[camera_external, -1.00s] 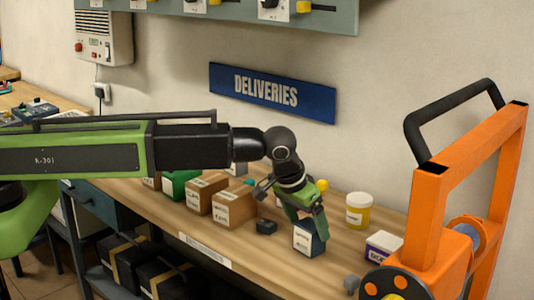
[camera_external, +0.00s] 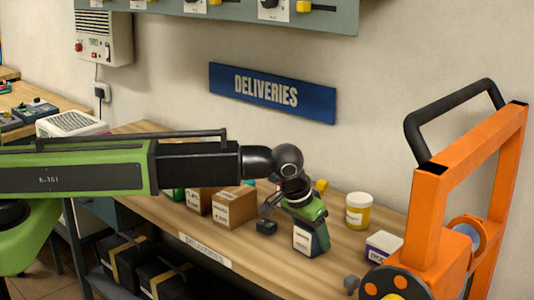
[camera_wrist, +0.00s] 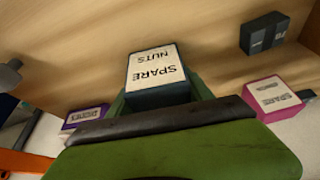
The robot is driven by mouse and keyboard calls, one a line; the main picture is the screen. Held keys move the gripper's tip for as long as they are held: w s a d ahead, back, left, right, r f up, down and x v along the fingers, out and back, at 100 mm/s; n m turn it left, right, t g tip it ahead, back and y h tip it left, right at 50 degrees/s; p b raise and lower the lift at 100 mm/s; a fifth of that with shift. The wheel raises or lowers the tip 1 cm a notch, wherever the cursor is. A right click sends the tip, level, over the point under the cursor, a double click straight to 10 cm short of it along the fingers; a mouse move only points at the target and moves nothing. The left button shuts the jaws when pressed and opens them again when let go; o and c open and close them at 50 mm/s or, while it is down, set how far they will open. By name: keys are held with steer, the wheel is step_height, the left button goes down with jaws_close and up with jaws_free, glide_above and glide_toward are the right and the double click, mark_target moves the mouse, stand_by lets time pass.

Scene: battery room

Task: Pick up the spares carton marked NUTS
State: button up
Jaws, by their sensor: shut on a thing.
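The spares carton marked NUTS (camera_external: 303,240) is dark with a white label and is at the front part of the bench. In the wrist view its label (camera_wrist: 155,67) reads SPARE NUTS upside down. My gripper (camera_external: 310,222) comes down over the carton from above and is shut on it. In the wrist view my gripper (camera_wrist: 160,103) hides the carton's near part. The carton looks upright and at bench height; I cannot tell whether it touches the wood.
A small dark box (camera_external: 266,227) is left of the carton, with cardboard boxes (camera_external: 235,208) behind it. A yellow jar (camera_external: 359,212) and a purple-and-white carton (camera_external: 383,246) are to the right. A pink carton (camera_wrist: 277,98) shows in the wrist view. An orange frame (camera_external: 425,210) stands at the right.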

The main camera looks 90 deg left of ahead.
steer(key=c, duration=0.6)
steer(key=shift+o, duration=0.2)
